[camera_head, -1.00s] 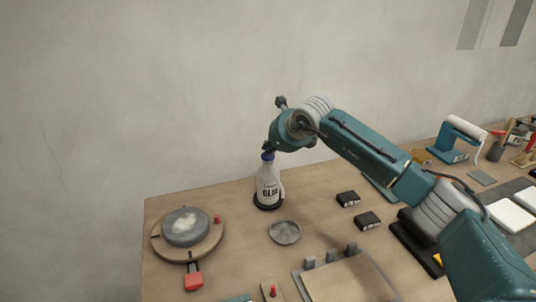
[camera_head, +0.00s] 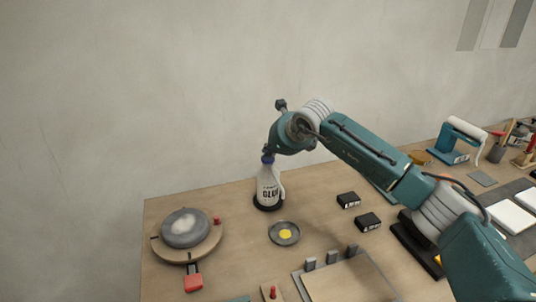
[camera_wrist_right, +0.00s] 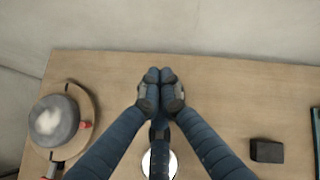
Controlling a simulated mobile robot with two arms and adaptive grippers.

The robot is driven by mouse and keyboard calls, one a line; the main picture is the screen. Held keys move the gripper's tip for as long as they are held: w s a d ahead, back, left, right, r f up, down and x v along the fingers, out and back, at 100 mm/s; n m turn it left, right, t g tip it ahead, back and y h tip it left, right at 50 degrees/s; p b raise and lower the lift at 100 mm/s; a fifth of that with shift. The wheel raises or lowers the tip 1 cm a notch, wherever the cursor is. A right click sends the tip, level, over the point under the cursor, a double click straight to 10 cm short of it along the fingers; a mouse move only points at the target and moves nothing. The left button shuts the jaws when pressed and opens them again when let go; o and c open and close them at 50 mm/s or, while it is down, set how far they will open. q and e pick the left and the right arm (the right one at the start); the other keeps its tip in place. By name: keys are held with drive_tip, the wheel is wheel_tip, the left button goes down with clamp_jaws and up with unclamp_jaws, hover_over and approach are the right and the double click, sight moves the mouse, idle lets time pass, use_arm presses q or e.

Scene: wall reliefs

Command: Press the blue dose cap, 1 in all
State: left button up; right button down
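The glue bottle (camera_head: 268,188) stands upright on the table near its back edge, with a label reading GLUE. Its blue dose cap (camera_head: 267,159) shows just below my right gripper (camera_head: 268,149), which is directly over it and seems to touch it. In the wrist view my right gripper's fingers (camera_wrist_right: 160,82) are drawn together at the tips with nothing visible between them; the cap cannot be told apart there. My left gripper is out of view.
A round turntable (camera_head: 160,249) with a grey disc stands left. Two black blocks (camera_head: 348,199) (camera_head: 368,222) lie right of the dish. A board with pegs (camera_head: 340,284) is at the front. Tools and a teal device (camera_head: 452,142) stand far right, behind my arm.

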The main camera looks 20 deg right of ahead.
sight(269, 158)
drive_tip(key=shift+r+p, duration=0.55)
drive_tip(key=shift+r, duration=0.65)
drive_tip(key=shift+r, duration=0.1)
drive_tip(key=shift+r+p, duration=1.1)
drive_tip(key=shift+r, duration=1.35)
